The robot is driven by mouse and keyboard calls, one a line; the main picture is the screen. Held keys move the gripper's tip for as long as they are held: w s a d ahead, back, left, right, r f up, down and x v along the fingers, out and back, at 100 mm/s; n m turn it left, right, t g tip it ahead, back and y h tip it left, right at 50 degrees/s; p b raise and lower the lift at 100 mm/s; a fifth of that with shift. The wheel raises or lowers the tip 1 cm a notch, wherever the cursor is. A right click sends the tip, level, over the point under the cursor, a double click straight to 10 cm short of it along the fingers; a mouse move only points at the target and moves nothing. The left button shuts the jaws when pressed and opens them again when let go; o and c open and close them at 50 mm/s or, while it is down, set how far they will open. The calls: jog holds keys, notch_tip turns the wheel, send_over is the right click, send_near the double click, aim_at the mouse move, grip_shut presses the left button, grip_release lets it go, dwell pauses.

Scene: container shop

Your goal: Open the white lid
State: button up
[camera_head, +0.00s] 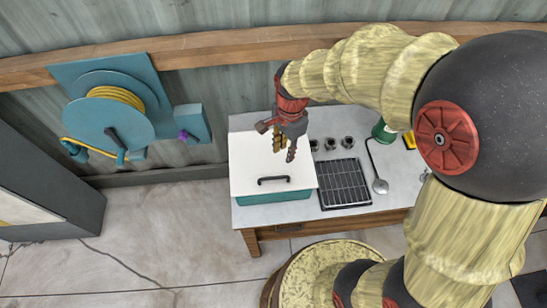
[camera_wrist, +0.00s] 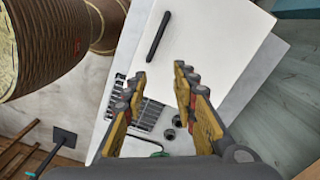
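The white lid (camera_head: 258,172) lies flat and closed on a teal box (camera_head: 275,211) on the left part of the table. A dark bar handle (camera_head: 273,180) runs near the lid's front edge. In the wrist view the lid (camera_wrist: 205,55) fills the upper middle, and its handle (camera_wrist: 158,36) is up and left of my fingers. My gripper (camera_head: 283,148) hangs above the rear right part of the lid, pointing down, behind the handle and apart from it. In the wrist view my gripper (camera_wrist: 160,84) has its fingers spread with nothing between them.
A black grill rack (camera_head: 344,183) lies right of the box. Several small dark cups (camera_head: 331,144) stand behind it. A ladle (camera_head: 379,180) and a green bottle (camera_head: 384,132) are farther right. A teal hose reel (camera_head: 112,115) hangs on the wall at left.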

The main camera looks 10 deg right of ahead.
aim_at(274, 177)
jog(key=shift+s+a+f+m+g+p, duration=0.2)
jog(key=shift+a+f+m+g+p, duration=0.3)
jog(key=shift+f+m+p, duration=1)
jog(key=shift+s+a+f+m+g+p, duration=0.25)
jog(key=shift+a+f+p, duration=0.6)
jog(key=shift+f, duration=1.45)
jog(key=shift+s+a+f+m+g+p, duration=0.2)
jog(key=shift+a+f+m+g+p, duration=0.2)
jog(key=shift+f+m+p, duration=0.85)
jog(key=shift+f+n, duration=0.4)
jog(key=shift+f, duration=0.2)
jog(key=c, duration=0.3)
jog(key=c, duration=0.4)
grip_shut()
